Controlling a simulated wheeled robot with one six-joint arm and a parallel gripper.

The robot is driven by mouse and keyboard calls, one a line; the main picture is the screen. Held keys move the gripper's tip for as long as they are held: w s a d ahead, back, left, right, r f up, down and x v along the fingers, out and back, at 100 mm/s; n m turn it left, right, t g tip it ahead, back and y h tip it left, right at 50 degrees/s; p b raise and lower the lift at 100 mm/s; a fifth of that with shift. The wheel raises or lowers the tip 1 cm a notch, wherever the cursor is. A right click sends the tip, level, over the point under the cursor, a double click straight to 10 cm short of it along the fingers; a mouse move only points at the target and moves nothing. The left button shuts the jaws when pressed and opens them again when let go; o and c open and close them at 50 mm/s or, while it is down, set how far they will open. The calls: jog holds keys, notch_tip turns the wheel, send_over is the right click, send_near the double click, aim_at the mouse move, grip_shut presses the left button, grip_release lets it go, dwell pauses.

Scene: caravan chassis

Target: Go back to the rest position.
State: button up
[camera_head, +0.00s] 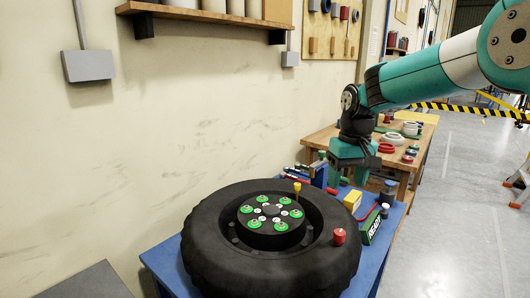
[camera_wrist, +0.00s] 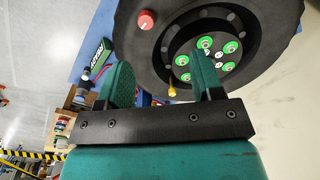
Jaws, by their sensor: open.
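My gripper (camera_head: 355,172) hangs at the end of my teal arm, above the far right part of the blue table, beyond the tire. In the wrist view my gripper (camera_wrist: 163,85) shows two teal fingers spread apart with nothing held between them. The black tire (camera_head: 207,243) lies flat on the blue table, with a hub (camera_head: 272,235) in its middle that carries several green rings. The tire also shows in the wrist view (camera_wrist: 150,45), past the fingertips.
A red cap (camera_head: 339,236) and a yellow-topped piece (camera_head: 297,188) sit on the tire. A yellow box (camera_head: 352,201) and a green box (camera_head: 371,226) stand on the blue table (camera_head: 160,262). A wooden table (camera_head: 424,140) holds parts behind. Open floor (camera_head: 460,225) lies at right.

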jog(key=s+a+n+y, duration=0.1)
jog(key=s+a+n, duration=0.1)
jog(key=s, duration=1.4)
jog(key=s+a+r+n+y, duration=0.1)
jog(key=s+a, duration=0.4)
jog(key=s, duration=1.1)
jog(key=shift+s+a+r+n+y, duration=0.25)
jog(key=shift+s+n+y, duration=0.15)
jog(key=shift+n+y, duration=0.55)
jog(key=shift+c, duration=0.4)
